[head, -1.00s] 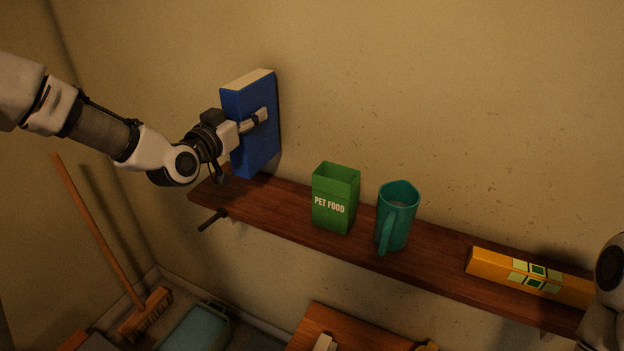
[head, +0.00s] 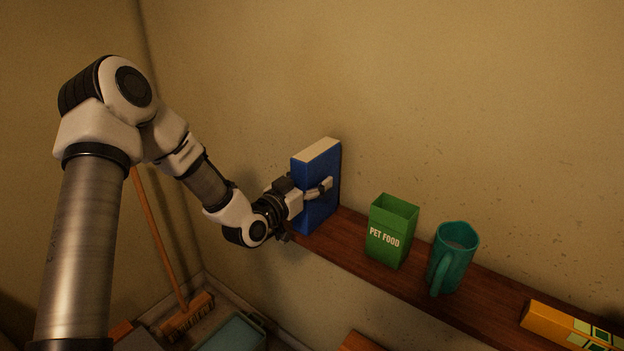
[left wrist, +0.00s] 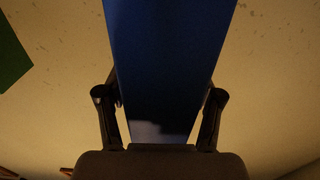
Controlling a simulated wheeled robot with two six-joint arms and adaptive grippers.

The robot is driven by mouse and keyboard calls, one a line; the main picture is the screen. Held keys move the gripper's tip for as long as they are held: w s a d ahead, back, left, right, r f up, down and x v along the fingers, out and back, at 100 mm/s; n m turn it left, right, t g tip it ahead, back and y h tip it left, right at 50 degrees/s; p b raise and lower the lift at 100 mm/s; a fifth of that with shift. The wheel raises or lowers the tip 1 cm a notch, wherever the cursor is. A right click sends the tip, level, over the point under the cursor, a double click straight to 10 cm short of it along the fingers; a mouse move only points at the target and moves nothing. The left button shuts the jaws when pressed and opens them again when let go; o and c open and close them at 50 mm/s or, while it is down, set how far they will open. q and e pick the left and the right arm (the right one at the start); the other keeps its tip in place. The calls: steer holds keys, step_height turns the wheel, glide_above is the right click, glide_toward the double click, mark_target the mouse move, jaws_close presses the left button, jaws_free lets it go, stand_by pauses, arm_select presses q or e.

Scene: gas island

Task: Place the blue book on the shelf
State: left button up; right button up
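The blue book (head: 318,212) stands upright at the left end of the brown wooden shelf (head: 350,245) in the head view. Its lower edge is at the shelf's top, but I cannot tell whether it rests there or hangs just above. My left gripper (head: 314,192) is shut on the book, one finger across its right face; the other finger is mostly hidden. In the left wrist view the book (left wrist: 170,60) fills the middle between the two fingers of the left gripper (left wrist: 160,97). My right gripper is not in view.
A green pet food box (head: 391,232) stands right of the book with a gap between. Farther right are a teal mug (head: 453,258) and an orange box (head: 560,326) lying down. The wall (head: 480,100) is behind the shelf. A broom (head: 160,245) leans at the left.

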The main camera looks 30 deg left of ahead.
arm_select(q)
steer(key=shift+r, duration=0.2)
steer(key=s, duration=0.3)
steer(key=s+p, duration=0.1)
steer(key=s, duration=0.3)
steer(key=s+a, duration=0.1)
steer(key=s, duration=0.2)
steer(key=shift+s+r, duration=0.15)
steer(key=shift+s, duration=0.1)
steer(key=s+d+f+g+h+p, duration=0.1)
steer(key=s+d+f+g, duration=0.3)
steer(key=f, duration=0.5)
steer(key=s+d+f+g+h, duration=0.1)
steer(key=s+d+f+g, duration=0.3)
steer(key=f, duration=0.5)
steer(key=s+d+f+g+y, duration=0.1)
steer(key=s+f+g, duration=0.2)
steer(key=s+f, duration=0.2)
steer(key=s+d+f+g+y, duration=0.1)
steer(key=s+d+f+g, duration=0.1)
steer(key=s+f, duration=0.3)
steer(key=s+d+f+n+g+y, duration=0.1)
steer(key=s+d+f+g, duration=0.1)
steer(key=s+f+g, duration=0.3)
steer(key=s, duration=0.4)
steer(key=shift+d+f, duration=0.25)
steer(key=shift+f, duration=0.1)
